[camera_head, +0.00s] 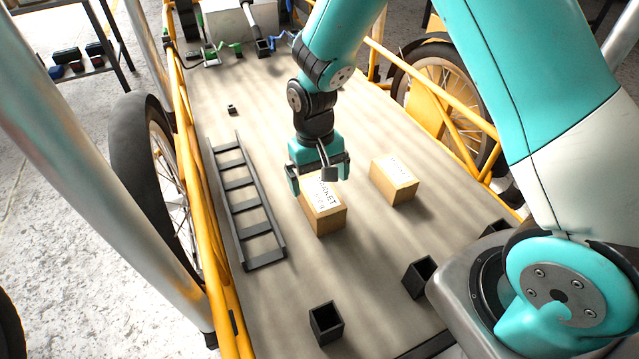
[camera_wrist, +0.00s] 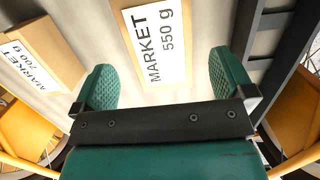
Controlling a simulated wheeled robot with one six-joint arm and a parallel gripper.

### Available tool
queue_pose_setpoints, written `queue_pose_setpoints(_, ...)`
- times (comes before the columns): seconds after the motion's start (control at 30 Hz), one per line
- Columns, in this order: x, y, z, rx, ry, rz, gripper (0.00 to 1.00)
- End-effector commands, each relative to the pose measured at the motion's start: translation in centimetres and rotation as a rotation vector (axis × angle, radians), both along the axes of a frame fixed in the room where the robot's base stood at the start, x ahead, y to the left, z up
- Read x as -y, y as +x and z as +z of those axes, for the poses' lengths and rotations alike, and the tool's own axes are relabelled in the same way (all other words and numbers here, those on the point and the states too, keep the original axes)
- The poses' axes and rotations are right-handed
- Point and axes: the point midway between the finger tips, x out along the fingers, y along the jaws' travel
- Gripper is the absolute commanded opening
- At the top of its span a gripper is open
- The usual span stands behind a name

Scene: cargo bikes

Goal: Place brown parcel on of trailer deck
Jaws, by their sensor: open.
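Two brown parcels rest on the trailer deck (camera_head: 270,95). One parcel (camera_head: 326,222), labelled "MARKET 550 g", is directly below my gripper (camera_head: 319,175), which partly covers it in the head view. In the wrist view, this parcel (camera_wrist: 123,20) lies beyond and between the two fingertips of my gripper (camera_wrist: 165,85). The other parcel (camera_head: 396,186) stands to its right in the head view; in the wrist view this second parcel (camera_wrist: 55,55) is at the left, labelled "MARKET 700 g". My gripper is open and empty, pointing down.
A dark ladder-like rack (camera_head: 246,205) lies on the deck left of the parcels. Small black open boxes (camera_head: 326,322) (camera_head: 419,277) stand near the front. Yellow side rails (camera_head: 190,190) and wheels (camera_head: 150,165) border the deck. A light box (camera_head: 238,22) and clamps (camera_head: 222,50) are at the far end.

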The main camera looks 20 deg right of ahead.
Motion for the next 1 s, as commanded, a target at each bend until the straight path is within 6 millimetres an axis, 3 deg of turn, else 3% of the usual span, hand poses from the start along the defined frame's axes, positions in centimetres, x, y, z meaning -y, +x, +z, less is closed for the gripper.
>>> queue_pose_setpoints(0.03,0.0,0.2,2.0,0.003,0.001,0.0,1.0)
queue_pose_setpoints(0.1,0.0,0.5,3.4,0.002,0.001,0.0,1.0)
queue_pose_setpoints(0.43,-0.2,0.8,7.2,0.007,0.011,0.01,1.0)
queue_pose_setpoints(0.53,-0.8,-0.2,9.9,0.029,0.051,0.05,1.0)
queue_pose_setpoints(0.67,-2.2,-3.5,15.7,0.082,0.148,0.161,1.0)
queue_pose_setpoints(0.8,-3.5,-9.2,21.5,0.147,0.258,0.318,1.0)
queue_pose_setpoints(1.0,-4.4,-16.4,25.6,0.227,0.363,0.505,1.0)
